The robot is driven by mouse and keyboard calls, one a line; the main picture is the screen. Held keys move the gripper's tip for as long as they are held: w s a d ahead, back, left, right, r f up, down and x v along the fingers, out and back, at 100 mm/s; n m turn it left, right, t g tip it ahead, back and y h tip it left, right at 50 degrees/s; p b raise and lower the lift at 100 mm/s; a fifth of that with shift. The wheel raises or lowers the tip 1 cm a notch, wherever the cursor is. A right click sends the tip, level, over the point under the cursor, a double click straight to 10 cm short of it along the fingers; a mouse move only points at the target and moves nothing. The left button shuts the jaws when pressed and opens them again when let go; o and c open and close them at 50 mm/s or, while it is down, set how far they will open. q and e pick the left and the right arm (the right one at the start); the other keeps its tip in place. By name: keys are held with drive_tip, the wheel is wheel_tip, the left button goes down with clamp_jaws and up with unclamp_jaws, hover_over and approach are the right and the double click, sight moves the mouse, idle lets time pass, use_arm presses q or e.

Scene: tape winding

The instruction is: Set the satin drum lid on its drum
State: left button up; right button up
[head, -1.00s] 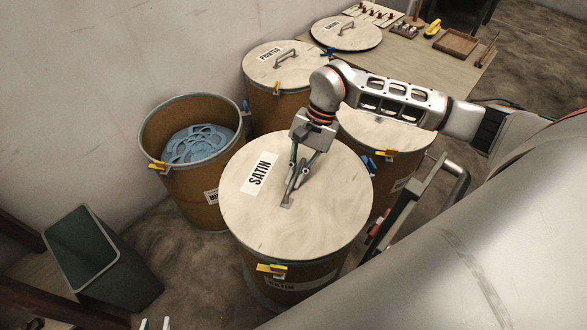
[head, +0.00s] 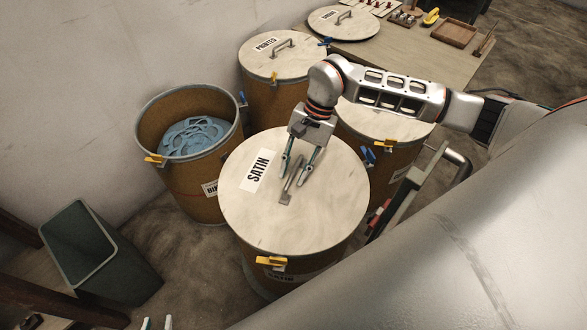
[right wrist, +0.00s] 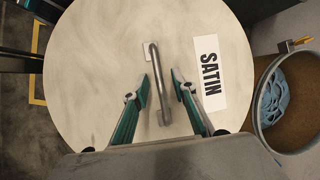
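The satin lid (head: 325,215), pale and round with a SATIN label, lies on the satin drum (head: 262,277) and covers its top. It looks level, with no gap that I can make out. My right gripper (head: 296,173) is open over the lid, fingertips apart on either side of the metal handle (head: 287,190). The right wrist view shows the lid (right wrist: 100,90) and the handle (right wrist: 157,85) standing free between the fingers of the gripper (right wrist: 162,78). My left gripper (head: 157,323) shows only its two separated fingertips at the bottom edge, empty.
An open drum (head: 200,185) with blue coils stands left of the satin drum. The printed drum (head: 268,95) and another lidded drum (head: 385,150) stand behind. A green bin (head: 100,255) is at left. A table (head: 400,50) at the back holds another lid (head: 345,22) and small items.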

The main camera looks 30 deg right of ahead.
drive_tip(key=v, duration=1.2)
drive_tip(key=shift+w+r, duration=0.1)
